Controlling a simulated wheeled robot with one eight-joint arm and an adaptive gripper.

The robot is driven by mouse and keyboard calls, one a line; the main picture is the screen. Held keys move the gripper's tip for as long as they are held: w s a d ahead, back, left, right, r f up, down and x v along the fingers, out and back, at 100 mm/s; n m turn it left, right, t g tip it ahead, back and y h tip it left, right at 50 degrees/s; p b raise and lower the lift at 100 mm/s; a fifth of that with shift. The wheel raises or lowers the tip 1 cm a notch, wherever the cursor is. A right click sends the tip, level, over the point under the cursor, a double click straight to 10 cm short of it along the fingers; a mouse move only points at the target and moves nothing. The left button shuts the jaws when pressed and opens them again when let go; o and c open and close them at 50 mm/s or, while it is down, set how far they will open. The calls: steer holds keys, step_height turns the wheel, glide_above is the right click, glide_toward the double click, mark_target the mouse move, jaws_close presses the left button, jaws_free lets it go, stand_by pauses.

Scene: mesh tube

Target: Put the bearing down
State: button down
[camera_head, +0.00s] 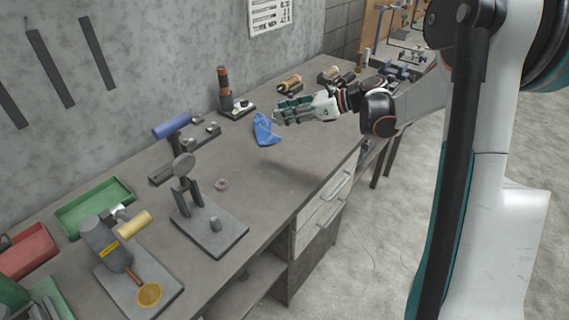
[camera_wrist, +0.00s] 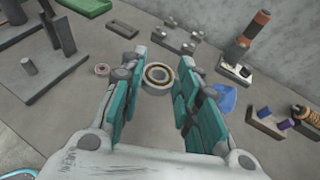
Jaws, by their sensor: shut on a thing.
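The bearing (camera_wrist: 158,76) shows in the wrist view as a grey ring with a tan inner race, between my fingertips. My gripper (camera_wrist: 161,65) is shut on it, with a teal-padded finger at each side. In the head view my gripper (camera_head: 284,112) is held above the workbench (camera_head: 270,185), close to a blue cloth (camera_head: 266,130). I cannot make out the bearing clearly in that view.
A small ring (camera_head: 222,184) lies on the bench; the wrist view shows it too (camera_wrist: 102,69). Near it stands a fixture on a plate (camera_head: 210,225). Green (camera_head: 95,207) and red (camera_head: 27,252) trays are at left. Bench right of the ring is mostly clear.

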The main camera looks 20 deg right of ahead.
mark_target(287, 169)
step_height(287, 169, down, 19)
steer(key=b, duration=0.6)
steer(key=shift+r, duration=0.1)
steer(key=shift+f+b, duration=0.3)
steer(key=shift+b, duration=0.1)
steer(key=c, duration=1.2)
jaws_free()
steer(key=shift+r, duration=0.1)
steer(key=shift+r+p, duration=0.25)
steer(key=shift+p, duration=0.15)
steer(key=p+v, duration=0.3)
steer(key=v, duration=0.9)
